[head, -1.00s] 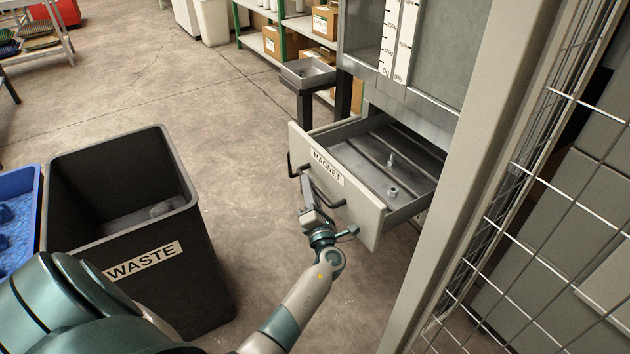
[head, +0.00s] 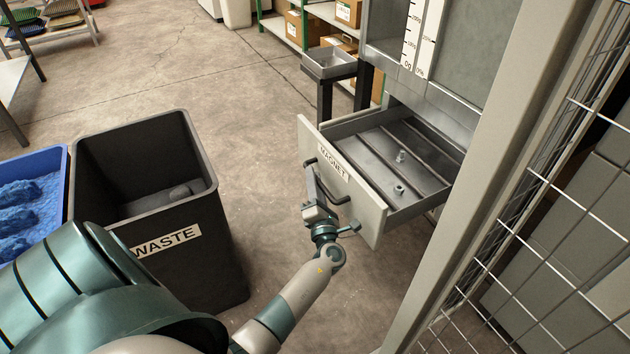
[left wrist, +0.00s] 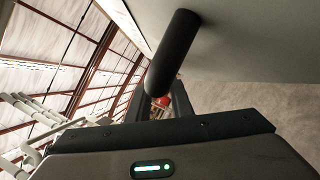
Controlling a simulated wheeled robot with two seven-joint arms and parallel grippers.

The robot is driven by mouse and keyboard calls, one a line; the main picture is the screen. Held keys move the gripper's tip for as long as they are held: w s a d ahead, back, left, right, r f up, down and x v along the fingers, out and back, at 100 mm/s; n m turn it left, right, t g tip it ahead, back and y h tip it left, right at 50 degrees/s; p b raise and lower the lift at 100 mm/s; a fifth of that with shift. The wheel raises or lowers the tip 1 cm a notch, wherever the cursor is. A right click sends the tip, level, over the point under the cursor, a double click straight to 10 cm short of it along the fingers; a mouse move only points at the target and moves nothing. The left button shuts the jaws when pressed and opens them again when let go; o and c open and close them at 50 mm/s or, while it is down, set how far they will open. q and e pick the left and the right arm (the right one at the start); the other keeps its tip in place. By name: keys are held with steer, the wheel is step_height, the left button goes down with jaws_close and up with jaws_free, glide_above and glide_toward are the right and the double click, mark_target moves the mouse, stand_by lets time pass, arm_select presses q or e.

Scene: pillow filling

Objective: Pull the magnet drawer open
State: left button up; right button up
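The magnet drawer (head: 377,206) in the head view stands well out of the grey cabinet, its front labelled MAGNET. Two small metal parts lie on its ribbed floor. Its dark bar handle (head: 335,197) runs across the front. My left gripper (head: 314,184) is at the left part of this handle, against the outer side of the drawer front. In the left wrist view the dark handle (left wrist: 175,50) runs down between the fingers (left wrist: 165,102), which appear closed around it. The exact contact is partly hidden. My right gripper is not in view.
A black WASTE bin (head: 215,215) stands left of my left arm, with a blue crate (head: 62,185) beside it. A small metal tray on a stand (head: 330,65) is behind the drawer. A wire mesh panel (head: 540,210) is at right. Floor before the drawer is clear.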

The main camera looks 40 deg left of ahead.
arm_select(q)
steer(key=shift+o, duration=0.9)
steer(key=shift+r, duration=0.25)
steer(key=shift+f, duration=0.15)
steer(key=shift+f, duration=0.1)
steer(key=shift+s, duration=0.1)
